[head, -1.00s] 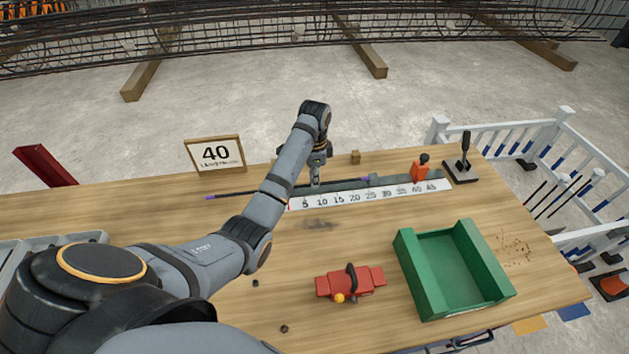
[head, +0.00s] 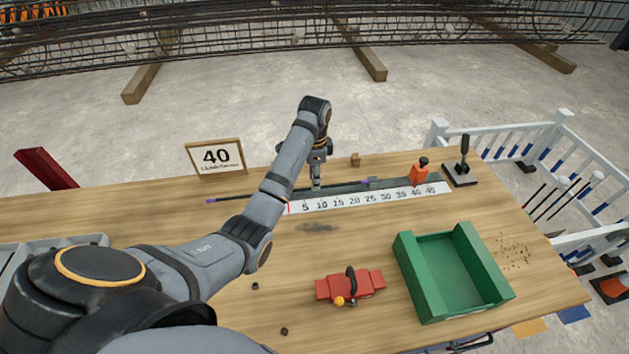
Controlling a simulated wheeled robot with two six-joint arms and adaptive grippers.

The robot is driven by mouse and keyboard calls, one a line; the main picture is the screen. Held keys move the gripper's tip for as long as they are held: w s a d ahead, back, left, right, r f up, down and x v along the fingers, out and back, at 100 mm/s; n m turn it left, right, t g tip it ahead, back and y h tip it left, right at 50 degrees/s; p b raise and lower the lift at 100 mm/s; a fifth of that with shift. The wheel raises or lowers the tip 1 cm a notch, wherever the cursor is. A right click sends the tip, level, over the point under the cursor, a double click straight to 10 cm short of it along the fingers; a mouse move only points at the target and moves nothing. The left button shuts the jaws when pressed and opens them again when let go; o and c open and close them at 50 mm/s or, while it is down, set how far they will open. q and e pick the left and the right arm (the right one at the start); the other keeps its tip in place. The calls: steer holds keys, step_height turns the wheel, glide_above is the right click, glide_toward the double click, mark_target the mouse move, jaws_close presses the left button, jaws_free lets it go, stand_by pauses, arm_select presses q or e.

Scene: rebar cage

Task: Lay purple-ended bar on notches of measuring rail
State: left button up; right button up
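The purple-ended bar (head: 240,198) is thin and dark, with a purple tip at the left and another near the rail's middle. The measuring rail (head: 400,194) has a white scale numbered 5 to 45 and a grey strip behind it. The bar's left part sticks out past the rail's left end. Its right part runs along the grey strip; I cannot tell whether it touches it. My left gripper (head: 317,184) points down over the rail's left part, its fingers close together and apparently shut on the bar. My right gripper is not in view.
An orange figure-like piece (head: 418,174) is at the rail's right end, with a black lever (head: 463,165) beyond. A red clamp-like tool (head: 350,286) and green tray (head: 405,265) are in front. Left-front table is covered by my arm.

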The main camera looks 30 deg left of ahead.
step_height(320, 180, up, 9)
steer(key=p, duration=0.9)
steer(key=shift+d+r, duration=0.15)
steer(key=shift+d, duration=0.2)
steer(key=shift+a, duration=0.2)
